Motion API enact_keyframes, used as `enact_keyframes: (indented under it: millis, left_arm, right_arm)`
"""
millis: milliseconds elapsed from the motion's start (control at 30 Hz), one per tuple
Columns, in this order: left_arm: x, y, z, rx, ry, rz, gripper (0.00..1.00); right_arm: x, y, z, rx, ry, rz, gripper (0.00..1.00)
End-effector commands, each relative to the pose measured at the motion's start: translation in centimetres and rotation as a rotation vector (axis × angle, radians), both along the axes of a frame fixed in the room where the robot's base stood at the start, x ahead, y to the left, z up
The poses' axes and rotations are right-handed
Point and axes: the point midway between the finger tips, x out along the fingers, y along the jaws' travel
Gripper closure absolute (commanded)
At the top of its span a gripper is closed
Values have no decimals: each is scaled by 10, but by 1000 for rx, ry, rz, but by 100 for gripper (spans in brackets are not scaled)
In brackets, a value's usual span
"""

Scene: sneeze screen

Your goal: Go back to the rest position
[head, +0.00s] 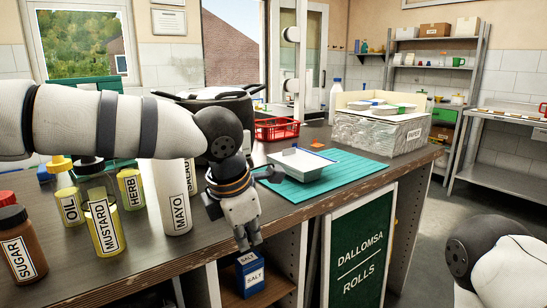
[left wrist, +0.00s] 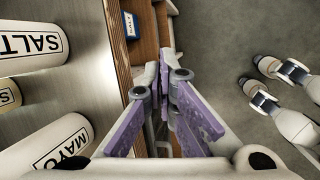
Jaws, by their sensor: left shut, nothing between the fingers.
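My left arm reaches in from the left above the counter in the head view. My left gripper (head: 247,240) hangs fingers down in front of the counter's front edge, above an open shelf. It is shut and empty. In the left wrist view the purple-padded fingers of the left gripper (left wrist: 168,78) are together with nothing between them. A white and black part of my right arm (head: 490,258) shows at the lower right of the head view. My right gripper does not show in that view.
The counter (head: 130,272) holds several bottles, including the mayo (head: 175,205) and mustard (head: 103,228), close below my left arm. A white tray (head: 298,163) lies on a green mat (head: 345,168). A blue salt box (head: 250,275) sits on the shelf below my gripper. Floor at right is open.

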Motion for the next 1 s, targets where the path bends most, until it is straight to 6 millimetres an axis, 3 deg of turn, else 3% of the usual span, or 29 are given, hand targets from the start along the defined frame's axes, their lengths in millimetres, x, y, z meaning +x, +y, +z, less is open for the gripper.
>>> enact_keyframes:
  millis: [33, 167, 200, 267, 300, 367, 400, 500, 600, 700, 800, 1000]
  left_arm:
    - [-2, 16, -44, 114, -7, -63, 100]
    - [-27, 61, -152, 433, -57, -377, 100]
    - [-43, 74, -185, 518, -61, -518, 100]
    - [-77, 92, -232, 609, -54, -754, 100]
    - [-104, 102, -258, 644, -42, -918, 100]
    - [-152, 116, -291, 656, -12, -1159, 100]
    - [-186, 125, -307, 641, 14, -1309, 100]
    - [-270, 146, -329, 549, 83, -1625, 100]
    - [-334, 163, -331, 434, 140, -1835, 100]
    - [-372, 173, -327, 350, 172, -1947, 100]
    - [-386, 176, -324, 314, 182, -1989, 100]
    - [-386, 176, -324, 313, 180, -1990, 100]
  right_arm:
    - [1, 0, -1, 0, -1, 0, 0]
    - [2, 0, -2, 0, -3, 0, 0]
    - [2, 0, -2, 0, -3, 0, 0]
    - [1, 0, -1, 0, -2, 0, 0]
    - [1, 0, -1, 0, -1, 0, 0]
    - [1, 0, -1, 0, -1, 0, 0]
    - [1, 0, -1, 0, -1, 0, 0]
    - [1, 0, -1, 0, -2, 0, 0]
    - [1, 0, -1, 0, -2, 0, 0]
    - [1, 0, -1, 0, -2, 0, 0]
    - [1, 0, -1, 0, -2, 0, 0]
    - [1, 0, -1, 0, -2, 0, 0]
